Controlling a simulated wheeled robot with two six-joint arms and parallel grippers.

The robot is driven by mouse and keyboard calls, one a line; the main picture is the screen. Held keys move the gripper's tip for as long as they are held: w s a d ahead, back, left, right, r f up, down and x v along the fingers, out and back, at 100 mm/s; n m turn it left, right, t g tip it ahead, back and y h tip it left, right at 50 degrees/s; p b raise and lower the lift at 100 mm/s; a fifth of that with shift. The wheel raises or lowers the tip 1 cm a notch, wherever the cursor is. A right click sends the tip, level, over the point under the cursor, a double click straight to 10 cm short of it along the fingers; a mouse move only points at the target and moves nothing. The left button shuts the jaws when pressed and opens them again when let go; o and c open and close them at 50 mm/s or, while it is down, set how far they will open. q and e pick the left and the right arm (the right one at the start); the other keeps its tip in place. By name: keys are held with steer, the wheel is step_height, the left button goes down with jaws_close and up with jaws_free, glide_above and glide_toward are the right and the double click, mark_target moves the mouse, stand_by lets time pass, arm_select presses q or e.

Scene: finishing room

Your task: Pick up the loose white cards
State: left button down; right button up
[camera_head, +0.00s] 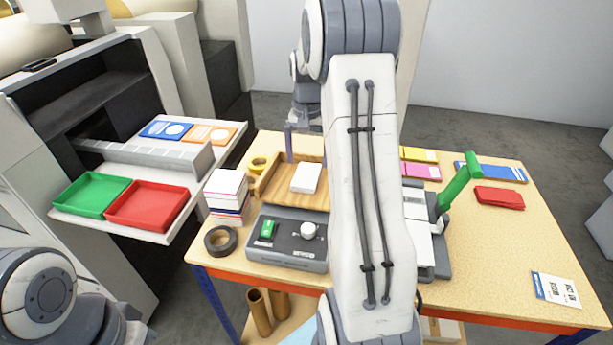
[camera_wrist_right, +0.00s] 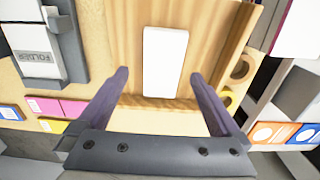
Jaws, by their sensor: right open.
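The loose white cards (camera_head: 305,178) lie as a small white block in a wooden tray (camera_head: 267,186) on the table. In the right wrist view the white cards (camera_wrist_right: 165,62) lie on the tray's wood floor (camera_wrist_right: 115,40), between and beyond my fingertips. My right gripper (camera_wrist_right: 160,76) is open and empty, with one finger on each side of the cards in that view. In the head view one finger of the right gripper (camera_head: 290,145) shows at the tray's back, and my arm hides the rest. My left gripper is out of view.
A stack of cards (camera_head: 228,190) and a black tape roll (camera_head: 220,240) stand left of the tray. A grey control box (camera_head: 287,238) is in front. A green-handled device (camera_head: 455,185) stands right. Green (camera_head: 92,194) and red trays (camera_head: 146,205) sit on the left shelf.

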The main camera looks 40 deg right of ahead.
mark_target(305, 178)
steer(key=shift+w+a+f+p, duration=0.1)
steer(key=shift+f+p, duration=0.2)
steer(key=shift+f, duration=0.7)
steer(key=shift+s+a+f+p, duration=0.15)
steer(key=shift+f+p, duration=0.15)
steer(key=shift+f, duration=0.75)
steer(key=shift+w+a+f+p, duration=0.15)
steer(key=shift+f+p, duration=0.15)
steer(key=shift+f, duration=0.7)
steer(key=shift+d, duration=0.1)
steer(key=c, duration=1.5)
